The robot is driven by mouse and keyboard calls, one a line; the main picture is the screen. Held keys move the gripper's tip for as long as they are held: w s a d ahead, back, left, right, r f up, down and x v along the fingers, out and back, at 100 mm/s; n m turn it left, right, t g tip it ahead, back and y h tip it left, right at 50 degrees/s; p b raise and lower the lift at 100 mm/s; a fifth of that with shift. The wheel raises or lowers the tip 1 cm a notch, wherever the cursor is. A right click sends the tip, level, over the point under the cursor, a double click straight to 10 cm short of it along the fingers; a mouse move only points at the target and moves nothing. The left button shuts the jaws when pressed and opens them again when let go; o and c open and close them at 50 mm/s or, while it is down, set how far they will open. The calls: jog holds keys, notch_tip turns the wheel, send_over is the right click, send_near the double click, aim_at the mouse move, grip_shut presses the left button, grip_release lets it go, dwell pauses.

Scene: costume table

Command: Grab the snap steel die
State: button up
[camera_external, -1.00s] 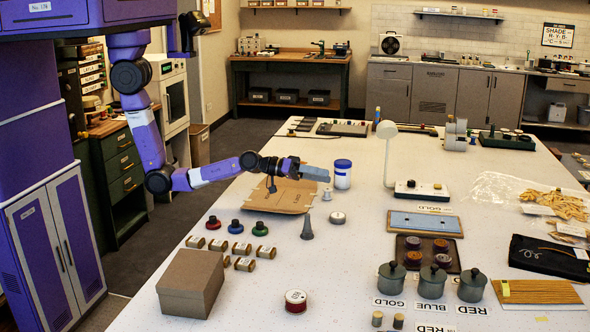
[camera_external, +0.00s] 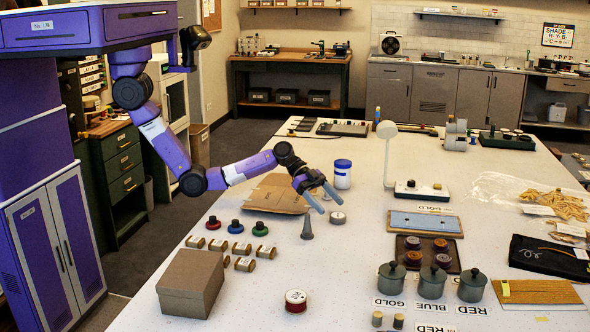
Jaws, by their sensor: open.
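My gripper (camera_external: 330,207) is open, its two light blue-grey fingers pointing down and to the right above the white table. No label marks the snap steel die, so I cannot tell for sure which piece it is. A grey metal cone-like piece (camera_external: 307,228) stands upright just below and left of the fingertips. A short, round steel piece (camera_external: 338,217) with a pale top sits just below the right fingertip. Another small grey piece (camera_external: 327,196) shows between the fingers, partly hidden by them. The gripper holds nothing that I can see.
Red, blue and green knobbed pieces (camera_external: 236,227) and several labelled tan blocks (camera_external: 241,249) lie left.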

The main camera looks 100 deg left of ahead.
aim_at(337, 214)
jog(key=shift+p+x, duration=0.4)
jog(key=shift+x, duration=1.8)
jog(key=shift+s+f, duration=0.15)
grip_shut()
